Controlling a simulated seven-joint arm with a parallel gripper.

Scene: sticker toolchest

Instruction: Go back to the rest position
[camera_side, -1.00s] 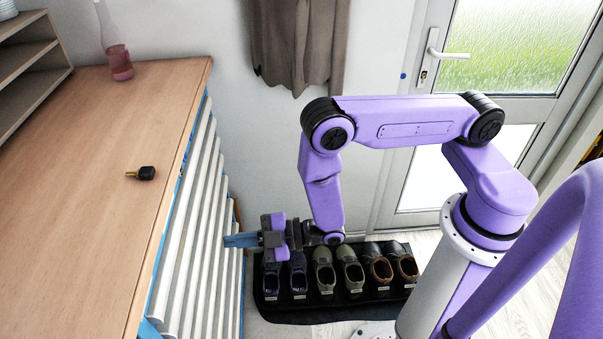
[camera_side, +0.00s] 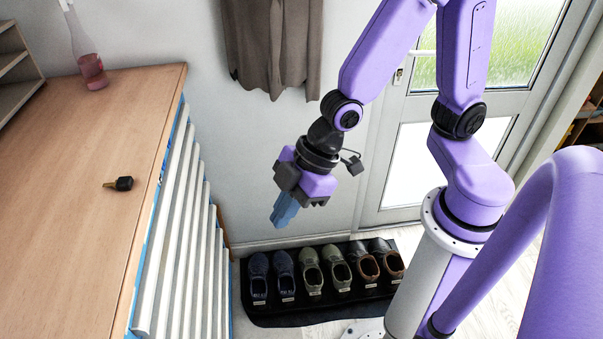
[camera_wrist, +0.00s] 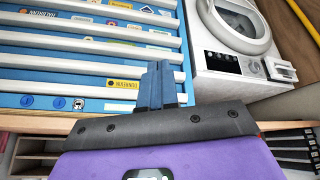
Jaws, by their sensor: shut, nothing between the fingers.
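My gripper (camera_side: 283,212) hangs in the air to the right of the tool chest, pointing down, with its blue fingers together and nothing between them. In the wrist view the closed blue fingers (camera_wrist: 158,82) show in front of the chest's drawer fronts, without a clear contact. The chest (camera_side: 172,215) has a blue body and long white drawer handles, and its drawers look shut. Stickers and labels show on its front (camera_wrist: 95,85) in the wrist view. My arm is raised and folded above the shoe mat.
A small black key-like object (camera_side: 122,184) lies on the wooden top (camera_side: 75,215), with a pink bottle (camera_side: 90,68) at its back. Shoes stand on a black mat (camera_side: 320,314) below my gripper. A hanging garment (camera_side: 275,50) is behind. A white washer-like machine (camera_wrist: 235,45) shows in the wrist view.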

